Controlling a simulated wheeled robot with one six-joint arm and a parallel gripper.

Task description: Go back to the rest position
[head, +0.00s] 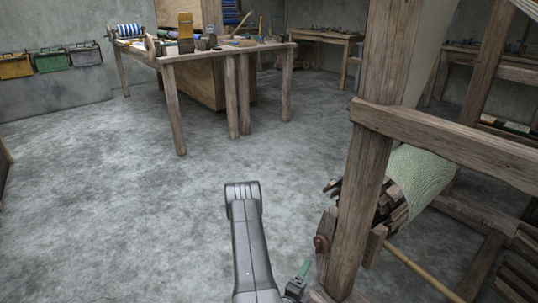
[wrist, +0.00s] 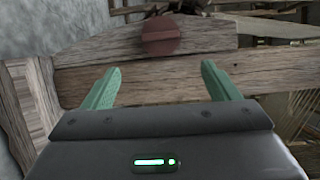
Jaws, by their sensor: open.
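My gripper (head: 302,270) is low in the head view, just left of the loom's front post (head: 361,190). Its green fingers also show in the wrist view (wrist: 160,73), spread apart with nothing held between them. Beyond the fingers is a reddish-brown round knob (wrist: 160,36) on a wooden part of the loom. The same knob shows in the head view (head: 321,243), on the left side of the post, above my gripper. A wooden beam (wrist: 160,75) runs across behind the fingers. I cannot tell whether the fingers touch the wood.
The loom fills the right side, with a crossbeam (head: 450,142) and a roll of green cloth (head: 419,172). A wooden table (head: 210,55) with tools stands at the back. Coloured bins (head: 52,61) hang on the left wall. The grey floor (head: 110,190) at the left is clear.

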